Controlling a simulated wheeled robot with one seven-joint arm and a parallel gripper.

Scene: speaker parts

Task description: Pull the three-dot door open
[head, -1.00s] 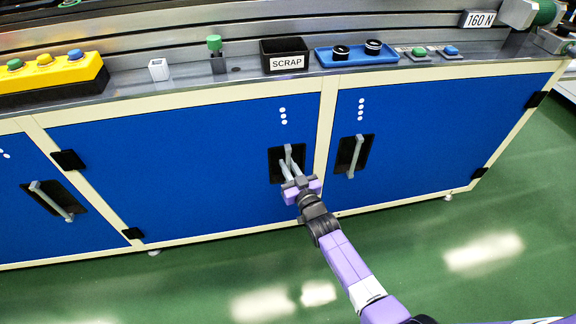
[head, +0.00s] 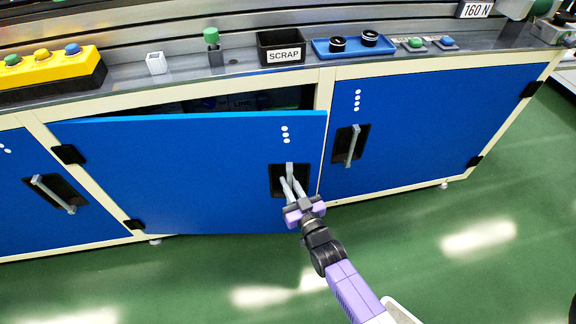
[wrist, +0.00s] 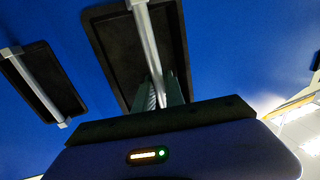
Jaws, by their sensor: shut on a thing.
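The three-dot door (head: 180,170) is a blue panel with three white dots near its upper right corner. Its hinges are on the left, and it stands ajar, with a dark gap along its top. Its grey bar handle (head: 290,172) sits in a black recess near the right edge. My gripper (head: 291,186) is shut on this handle. In the wrist view the handle (wrist: 146,45) runs down between the fingers (wrist: 163,94); the exact contact is partly hidden by the gripper body.
A four-dot door (head: 430,120) to the right is shut, with its own handle (head: 352,146). Another blue door (head: 25,200) is at the left. The bench top carries a SCRAP bin (head: 281,47), a blue tray (head: 350,54) and a yellow button box (head: 50,72). Green floor (head: 420,270) in front is clear.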

